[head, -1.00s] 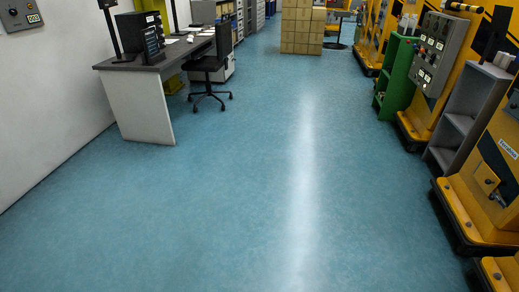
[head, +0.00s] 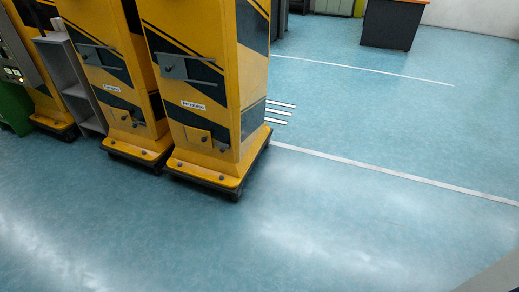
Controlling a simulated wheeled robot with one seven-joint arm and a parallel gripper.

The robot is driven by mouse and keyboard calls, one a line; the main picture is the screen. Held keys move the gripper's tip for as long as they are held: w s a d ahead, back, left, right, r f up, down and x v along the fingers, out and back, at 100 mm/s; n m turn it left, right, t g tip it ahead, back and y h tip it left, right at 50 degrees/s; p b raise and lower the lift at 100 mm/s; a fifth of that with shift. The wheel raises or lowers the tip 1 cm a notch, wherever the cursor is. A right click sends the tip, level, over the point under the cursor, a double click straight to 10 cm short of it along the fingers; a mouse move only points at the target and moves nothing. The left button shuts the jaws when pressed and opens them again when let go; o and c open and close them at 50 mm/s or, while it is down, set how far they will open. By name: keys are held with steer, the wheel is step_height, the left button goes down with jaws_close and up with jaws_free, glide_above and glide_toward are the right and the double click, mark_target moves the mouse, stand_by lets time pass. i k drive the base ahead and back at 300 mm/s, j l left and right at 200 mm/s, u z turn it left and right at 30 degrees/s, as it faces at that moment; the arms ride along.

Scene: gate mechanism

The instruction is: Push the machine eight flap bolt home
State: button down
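Two yellow and black machines stand side by side in the head view, a nearer one (head: 205,90) and one to its left (head: 110,80). Each has a dark upper plate with a bolt-like bar, on the nearer one (head: 187,68) and on the left one (head: 103,55). Each also has a small yellow lower flap with a knob, on the nearer one (head: 198,136) and on the left one (head: 120,115). Their white labels are too small to read surely, so I cannot tell which is machine eight. My gripper is not in view.
Grey shelves (head: 75,85) and a green cabinet (head: 14,110) stand at the far left. A dark desk with an orange top (head: 392,22) stands at the back right. The blue floor (head: 300,215) in front and to the right is clear, with white lines on it.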

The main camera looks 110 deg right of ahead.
mark_target(222, 150)
steer(key=z, duration=3.3)
steer(key=i+j+u, duration=0.1)
steer(key=i+u, duration=0.25)
steer(key=i, duration=0.25)
steer(key=i+u, duration=0.35)
steer(key=i, duration=0.25)
steer(key=i+l+u, duration=0.3)
steer(key=i, duration=0.25)
